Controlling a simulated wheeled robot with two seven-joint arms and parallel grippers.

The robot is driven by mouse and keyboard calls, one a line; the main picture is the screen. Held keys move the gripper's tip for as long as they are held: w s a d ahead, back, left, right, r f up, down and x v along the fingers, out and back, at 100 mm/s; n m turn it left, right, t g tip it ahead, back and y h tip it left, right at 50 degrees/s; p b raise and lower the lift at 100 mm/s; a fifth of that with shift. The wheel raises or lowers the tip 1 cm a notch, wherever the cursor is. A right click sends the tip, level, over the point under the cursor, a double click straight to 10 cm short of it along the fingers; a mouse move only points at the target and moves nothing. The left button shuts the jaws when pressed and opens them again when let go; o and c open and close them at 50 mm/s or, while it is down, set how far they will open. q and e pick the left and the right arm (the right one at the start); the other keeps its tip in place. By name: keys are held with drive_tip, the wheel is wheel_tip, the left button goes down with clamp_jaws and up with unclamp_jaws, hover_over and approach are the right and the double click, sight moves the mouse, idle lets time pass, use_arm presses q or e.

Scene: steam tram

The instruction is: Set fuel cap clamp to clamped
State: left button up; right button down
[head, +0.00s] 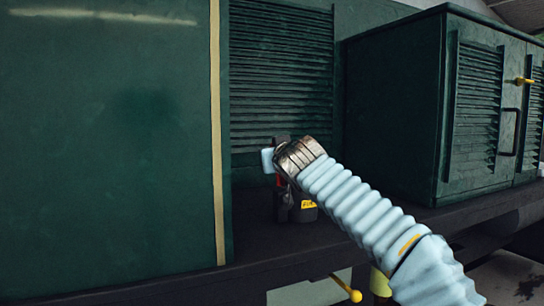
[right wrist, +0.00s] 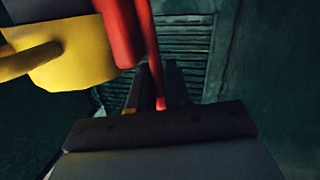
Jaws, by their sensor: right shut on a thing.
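The fuel cap clamp stands on the dark ledge in the head view, as a small dark fitting with a yellow label (head: 309,204) and a red part, the clamp lever (head: 279,181). My right arm covers much of it. My right gripper (head: 278,168) is at the top of this fitting. In the right wrist view, the thin red lever (right wrist: 151,55) runs down between the two dark fingers of my right gripper (right wrist: 158,88), which is shut on it. A red block (right wrist: 118,30) and a yellow part (right wrist: 60,60) show at the upper left. My left gripper is not in view.
A green panel with a cream stripe (head: 217,130) stands at left, close to the fitting. A louvred green wall (head: 280,75) is behind it. A green cabinet (head: 395,110) stands at right. A yellow-tipped handle (head: 345,289) hangs below the dark ledge (head: 255,245).

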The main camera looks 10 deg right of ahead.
drive_tip(key=shift+r, duration=0.1)
drive_tip(key=c, duration=1.2)
unclamp_jaws()
